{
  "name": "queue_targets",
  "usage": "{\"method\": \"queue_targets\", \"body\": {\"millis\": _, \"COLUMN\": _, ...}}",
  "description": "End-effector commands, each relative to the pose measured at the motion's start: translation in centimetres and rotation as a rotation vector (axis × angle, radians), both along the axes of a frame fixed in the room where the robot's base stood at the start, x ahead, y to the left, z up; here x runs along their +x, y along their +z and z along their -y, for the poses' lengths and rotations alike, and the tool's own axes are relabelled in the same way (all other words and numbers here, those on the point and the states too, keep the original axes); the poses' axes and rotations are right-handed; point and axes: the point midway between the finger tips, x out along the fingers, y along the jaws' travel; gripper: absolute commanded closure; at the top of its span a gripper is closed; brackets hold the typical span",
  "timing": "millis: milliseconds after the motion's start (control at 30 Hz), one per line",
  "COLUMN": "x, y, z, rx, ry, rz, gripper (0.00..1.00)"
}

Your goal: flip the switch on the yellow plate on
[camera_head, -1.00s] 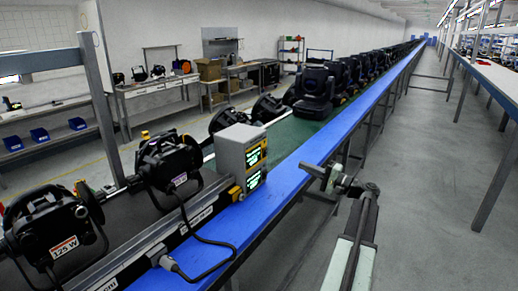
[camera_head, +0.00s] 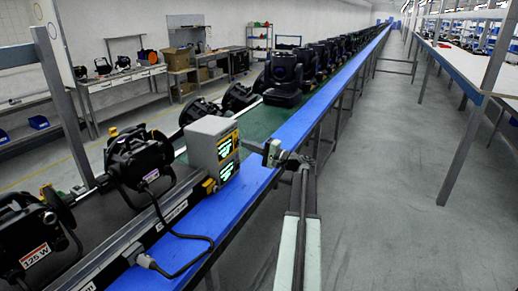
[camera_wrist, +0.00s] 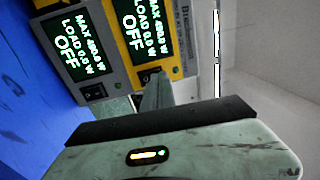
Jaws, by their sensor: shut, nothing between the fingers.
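The yellow plate (camera_wrist: 118,15) in the wrist view carries a lit display reading OFF, with a small dark switch (camera_wrist: 147,74) below it. A grey plate (camera_wrist: 82,80) to its left has its own OFF display and black rocker switch (camera_wrist: 95,92). My gripper (camera_wrist: 152,88) is shut and empty, its tip just below the yellow plate's switch and partly covering that area; I cannot tell whether it touches. In the head view my gripper (camera_head: 268,152) is right of the grey box (camera_head: 205,137) that bears the yellow plate (camera_head: 226,145).
The box stands beside the conveyor's blue edge (camera_head: 296,124). Black lamps (camera_head: 138,160) and a black cable (camera_head: 196,238) lie to the left and front. More lamps (camera_head: 284,76) line the belt farther back. The grey floor (camera_head: 390,200) at right is open up to the long table.

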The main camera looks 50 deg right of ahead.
Motion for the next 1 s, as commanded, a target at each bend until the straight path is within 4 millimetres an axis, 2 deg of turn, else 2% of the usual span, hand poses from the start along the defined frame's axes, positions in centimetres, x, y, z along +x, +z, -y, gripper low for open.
{"method": "queue_targets", "body": {"millis": 167, "x": 1.6, "y": 0.3, "z": -0.4, "rx": 0.0, "ry": 0.0, "rz": 0.0, "gripper": 1.0}}
{"method": "queue_targets", "body": {"millis": 533, "x": 1.8, "y": 0.3, "z": -0.5, "rx": 0.001, "ry": 0.001, "rz": -0.001, "gripper": 1.0}}
{"method": "queue_targets", "body": {"millis": 667, "x": 2.9, "y": 0.6, "z": -1.6, "rx": -0.005, "ry": 0.017, "rz": -0.024, "gripper": 1.0}}
{"method": "queue_targets", "body": {"millis": 1000, "x": 2.0, "y": 0.6, "z": -1.2, "rx": -0.005, "ry": 0.014, "rz": -0.022, "gripper": 1.0}}
